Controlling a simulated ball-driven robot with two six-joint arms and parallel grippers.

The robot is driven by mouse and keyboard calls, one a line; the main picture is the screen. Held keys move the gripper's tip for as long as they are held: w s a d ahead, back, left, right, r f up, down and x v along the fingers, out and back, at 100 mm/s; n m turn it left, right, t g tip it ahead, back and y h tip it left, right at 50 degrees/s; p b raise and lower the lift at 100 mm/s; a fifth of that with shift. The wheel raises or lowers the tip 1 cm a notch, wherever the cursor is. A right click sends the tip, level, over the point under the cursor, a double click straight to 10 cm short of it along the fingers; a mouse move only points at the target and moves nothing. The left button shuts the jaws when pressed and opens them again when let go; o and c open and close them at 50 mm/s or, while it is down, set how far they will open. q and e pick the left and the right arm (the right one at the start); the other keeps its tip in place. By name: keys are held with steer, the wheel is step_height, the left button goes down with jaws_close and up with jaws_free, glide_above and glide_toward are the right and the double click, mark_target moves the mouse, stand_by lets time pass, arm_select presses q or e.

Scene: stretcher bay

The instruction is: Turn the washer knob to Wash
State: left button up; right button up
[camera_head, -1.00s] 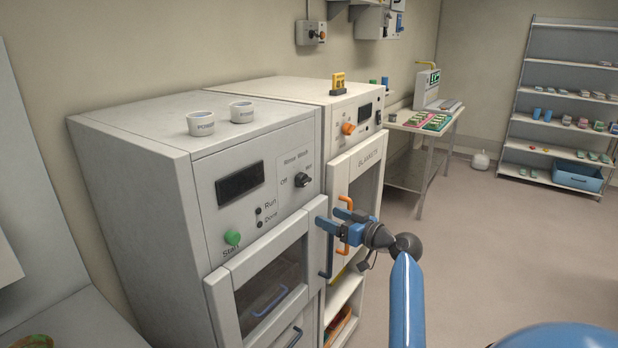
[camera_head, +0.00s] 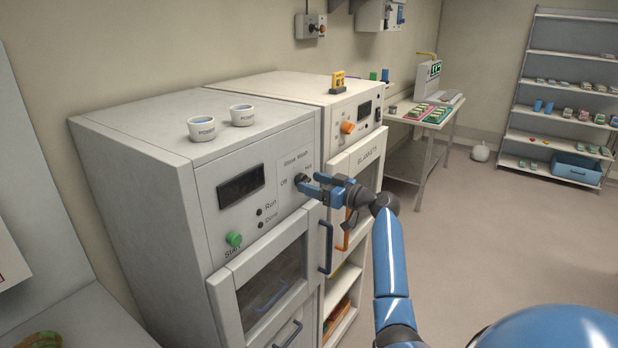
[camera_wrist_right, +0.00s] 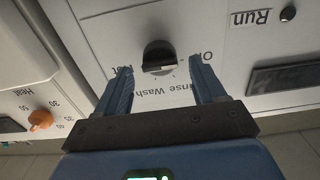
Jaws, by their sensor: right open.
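The washer (camera_head: 150,200) is a pale grey cabinet with a panel marked Off, Rinse, Wash and Hot. Its black knob (camera_wrist_right: 159,57) shows clearly in the right wrist view, and in the head view the knob (camera_head: 301,179) is partly hidden by my gripper. I cannot tell its exact setting. My right gripper (camera_head: 312,184) is at the knob in the head view. In the right wrist view its blue fingers (camera_wrist_right: 164,80) are open, on either side of the knob and a little short of it, with nothing between them. My left gripper is out of view.
A green Start button (camera_head: 233,239) and a dark display (camera_head: 241,186) are on the washer's panel. Two white cups (camera_head: 202,130) stand on top. The blanket cabinet (camera_head: 290,88) with an orange knob (camera_head: 347,127) stands close on the right.

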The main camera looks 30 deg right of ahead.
steer(key=shift+x, duration=1)
steer(key=shift+c, duration=0.5)
steer(key=c, duration=0.9)
